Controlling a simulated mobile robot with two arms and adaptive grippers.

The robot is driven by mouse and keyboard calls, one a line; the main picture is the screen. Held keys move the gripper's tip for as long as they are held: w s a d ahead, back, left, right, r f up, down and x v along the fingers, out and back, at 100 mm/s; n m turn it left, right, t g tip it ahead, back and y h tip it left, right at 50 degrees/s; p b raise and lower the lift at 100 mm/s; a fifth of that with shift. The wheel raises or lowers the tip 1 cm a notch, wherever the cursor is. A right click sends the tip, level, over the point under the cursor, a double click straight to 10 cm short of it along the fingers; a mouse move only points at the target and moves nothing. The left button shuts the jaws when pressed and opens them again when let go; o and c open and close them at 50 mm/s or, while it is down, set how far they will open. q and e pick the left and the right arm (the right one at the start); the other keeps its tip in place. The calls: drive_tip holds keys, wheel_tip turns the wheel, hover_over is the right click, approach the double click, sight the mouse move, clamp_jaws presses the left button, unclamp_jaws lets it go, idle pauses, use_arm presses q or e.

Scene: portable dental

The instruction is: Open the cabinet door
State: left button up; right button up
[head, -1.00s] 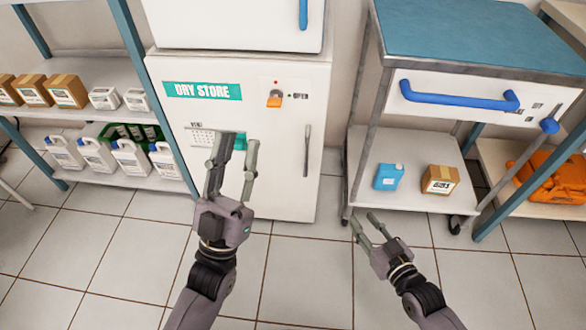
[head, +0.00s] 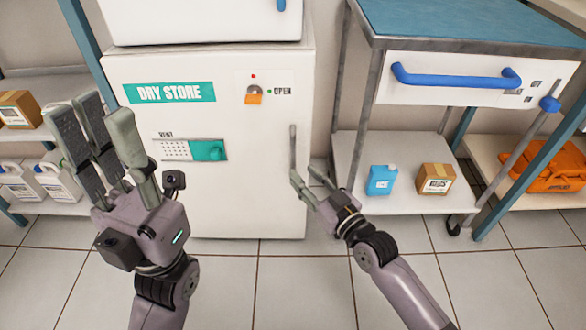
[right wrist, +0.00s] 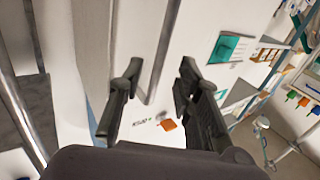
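The white DRY STORE cabinet (head: 255,190) stands in the centre with its door closed. A grey vertical bar handle (head: 293,150) is on the door's right side. An orange latch (head: 254,97) sits above, beside a green dot and the word OPEN, with a red dot over it. My right gripper (head: 306,174) is open near the handle's lower end. In the right wrist view the handle (right wrist: 164,45) runs between its two spread fingers; contact cannot be told. My left gripper (head: 97,125) is open and empty in front of the cabinet's left side.
A green vent slider (head: 208,151) is on the door. A cart (head: 400,199) with a blue drawer handle, a blue jug (head: 382,180) and a box (head: 436,179) stands close on the right. Shelves with boxes and jugs are on the left. The tiled floor in front is clear.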

sight(294, 165)
drive_tip(key=shift+b+x, duration=0.85)
drive_tip(key=shift+x, duration=2.15)
drive_tip(key=shift+c, duration=0.2)
clamp_jaws()
